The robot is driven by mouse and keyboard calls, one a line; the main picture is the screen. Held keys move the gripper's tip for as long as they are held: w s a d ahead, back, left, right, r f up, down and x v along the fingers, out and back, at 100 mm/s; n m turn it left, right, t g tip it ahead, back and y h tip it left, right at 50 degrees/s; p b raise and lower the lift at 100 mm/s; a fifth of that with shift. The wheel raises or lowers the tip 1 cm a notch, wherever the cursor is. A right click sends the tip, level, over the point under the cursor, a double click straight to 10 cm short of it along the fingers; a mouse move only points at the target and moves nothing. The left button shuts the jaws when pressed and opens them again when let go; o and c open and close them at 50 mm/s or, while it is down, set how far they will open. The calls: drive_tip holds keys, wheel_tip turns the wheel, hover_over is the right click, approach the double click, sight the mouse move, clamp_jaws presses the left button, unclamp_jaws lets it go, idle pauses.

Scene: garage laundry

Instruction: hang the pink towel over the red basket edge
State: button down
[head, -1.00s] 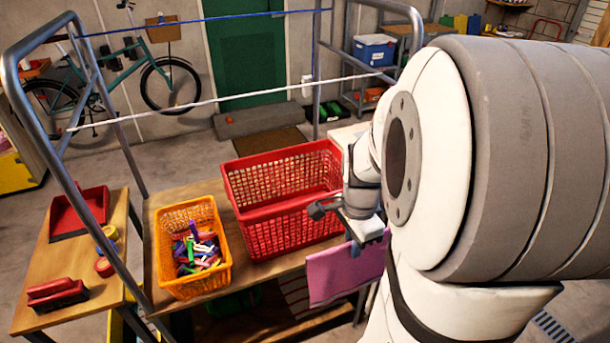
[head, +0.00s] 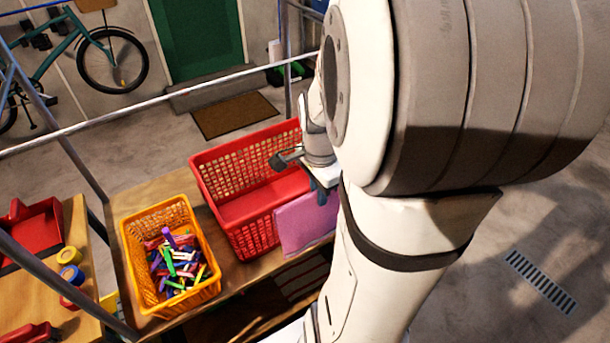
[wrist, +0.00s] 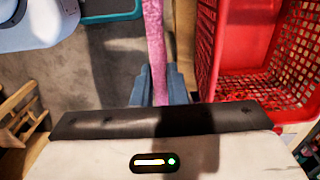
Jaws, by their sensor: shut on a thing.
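The pink towel (head: 305,222) hangs flat from my gripper (head: 322,190) in the head view, in front of the red basket's right part. In the wrist view the towel (wrist: 155,50) is a narrow pink strip between the two blue-grey fingers of my gripper (wrist: 158,88), which is shut on it. The red basket (head: 262,232) stands on the wooden table; in the wrist view its rim and wall (wrist: 208,45) are just right of the towel, with a gap between. Inside, the basket looks empty. My arm hides its right end in the head view.
An orange basket (head: 132,262) of coloured clothes pegs stands left of the red basket on the wooden table (head: 150,190). A white line (head: 180,105) and metal frame posts cross above and behind. Red dustpan (head: 35,232) and tape rolls lie on the left bench.

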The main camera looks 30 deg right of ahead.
hover_over(298, 192)
drive_tip(key=shift+w+f, duration=0.1)
drive_tip(key=shift+f, duration=0.25)
drive_tip(key=shift+f+b, duration=3.25)
drive_tip(key=shift+f, duration=0.6)
drive_tip(key=c, duration=1.4)
unclamp_jaws()
drive_tip(key=shift+o, duration=0.2)
